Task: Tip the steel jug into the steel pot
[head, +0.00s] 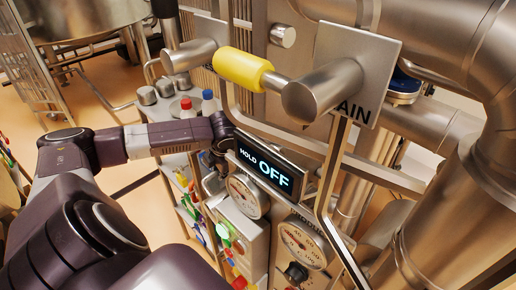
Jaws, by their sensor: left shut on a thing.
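My left arm reaches in from the left to the front of the steel machine. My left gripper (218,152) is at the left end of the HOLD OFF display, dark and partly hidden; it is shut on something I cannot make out. Two small steel vessels, one (146,95) on the left and one (165,87) on the right, stand on a cart behind my arm. I cannot tell whether either is the jug or the pot. My right gripper is not in view.
The display (265,168) reads "HOLD OFF". Gauges (303,245) and coloured buttons (223,232) sit below it. A yellow-gripped handle (240,68) sticks out above. A red-capped bottle (187,108) and a blue-capped bottle (208,103) stand on the cart. Thick pipes (450,225) fill the right.

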